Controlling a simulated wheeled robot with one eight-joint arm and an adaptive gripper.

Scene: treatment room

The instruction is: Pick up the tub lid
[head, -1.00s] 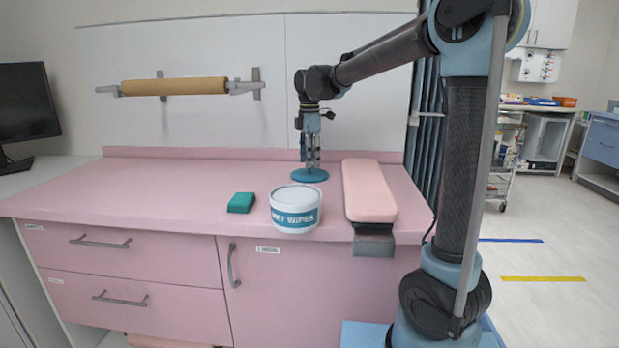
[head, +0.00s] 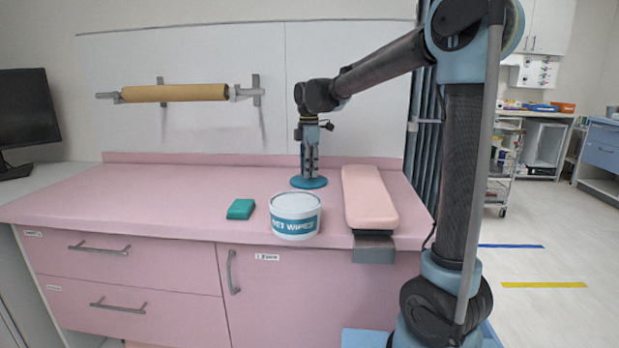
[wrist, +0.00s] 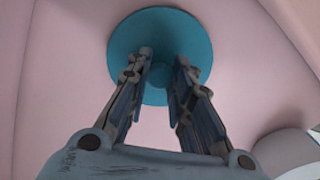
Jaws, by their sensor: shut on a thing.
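The tub lid (head: 300,183) is a flat teal disc on the pink counter, behind the white tub (head: 296,230) with its wipes label. In the wrist view the lid (wrist: 128,40) has a small round knob (wrist: 166,76) at its middle. My gripper (head: 309,172) points straight down over the lid. It is shut on the lid's knob, with one finger on each side in the wrist view (wrist: 163,68). The lid appears to be at counter level; I see no clear gap under it. The tub stands apart from the lid.
A pink padded armrest (head: 368,198) lies just right of the lid and tub. A teal box-like block (head: 241,209) lies left of the tub. The pink counter (head: 130,200) is clear on the left. A paper roll (head: 175,93) hangs on the back wall.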

